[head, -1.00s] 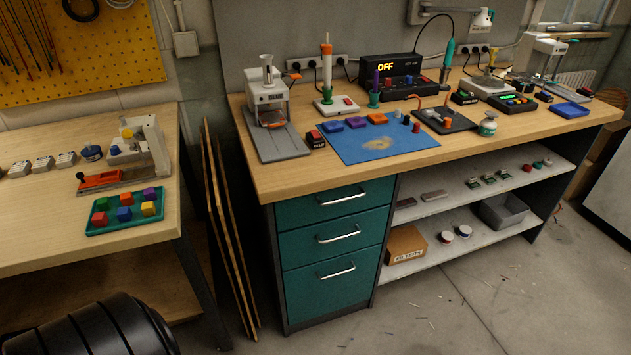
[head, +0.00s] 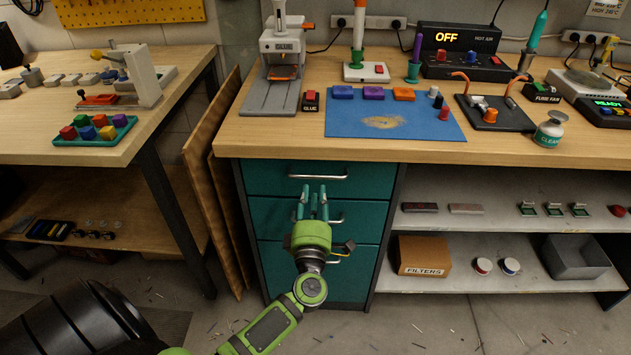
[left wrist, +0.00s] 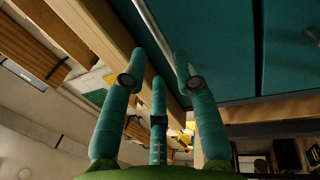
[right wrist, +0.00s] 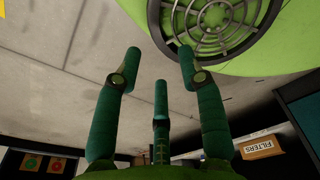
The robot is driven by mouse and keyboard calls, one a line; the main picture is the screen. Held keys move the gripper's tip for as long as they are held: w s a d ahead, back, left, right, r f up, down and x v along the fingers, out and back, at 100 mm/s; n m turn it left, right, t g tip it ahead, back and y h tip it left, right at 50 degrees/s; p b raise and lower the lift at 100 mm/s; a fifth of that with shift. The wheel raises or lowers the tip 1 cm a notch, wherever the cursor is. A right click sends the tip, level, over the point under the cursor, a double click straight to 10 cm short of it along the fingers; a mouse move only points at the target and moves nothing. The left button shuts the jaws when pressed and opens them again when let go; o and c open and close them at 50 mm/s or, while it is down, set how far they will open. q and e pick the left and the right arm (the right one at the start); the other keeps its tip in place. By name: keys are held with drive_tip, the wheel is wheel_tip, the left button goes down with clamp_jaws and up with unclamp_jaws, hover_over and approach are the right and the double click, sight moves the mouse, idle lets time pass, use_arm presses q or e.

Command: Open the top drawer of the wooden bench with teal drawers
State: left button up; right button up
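The wooden bench (head: 265,135) has teal drawers, all shut. The top drawer (head: 262,178) has a silver bar handle (head: 318,177). A middle drawer (head: 265,215) with its own handle (head: 322,221) lies below. My left gripper (head: 313,190) is open and empty, its fingers pointing at the drawer fronts just below the top handle. In the left wrist view, a bar handle (left wrist: 150,25) crosses beyond the spread fingertips (left wrist: 158,62); I cannot tell whether they touch it. My right gripper (right wrist: 160,65) is open and empty in the right wrist view, and out of the head view.
Wooden boards (head: 215,195) lean left of the drawers. Another table (head: 110,160) stands farther left. A blue mat (head: 400,125) and several tools are on the bench top. Open shelves at right hold a filters box (head: 424,256).

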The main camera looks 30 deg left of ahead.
sight(314, 177)
use_arm(q)
drive_tip(key=x, duration=0.5)
drive_tip(key=shift+s+a, duration=0.1)
drive_tip(key=shift+a, duration=0.2)
drive_tip(key=shift+w+a+r, duration=0.1)
drive_tip(key=shift+w+a, duration=0.15)
drive_tip(key=shift+w, duration=0.35)
clamp_jaws()
use_arm(e)
drive_tip(key=shift+s+a+r, duration=0.1)
drive_tip(key=shift+s+r, duration=0.05)
drive_tip(key=shift+s, duration=0.45)
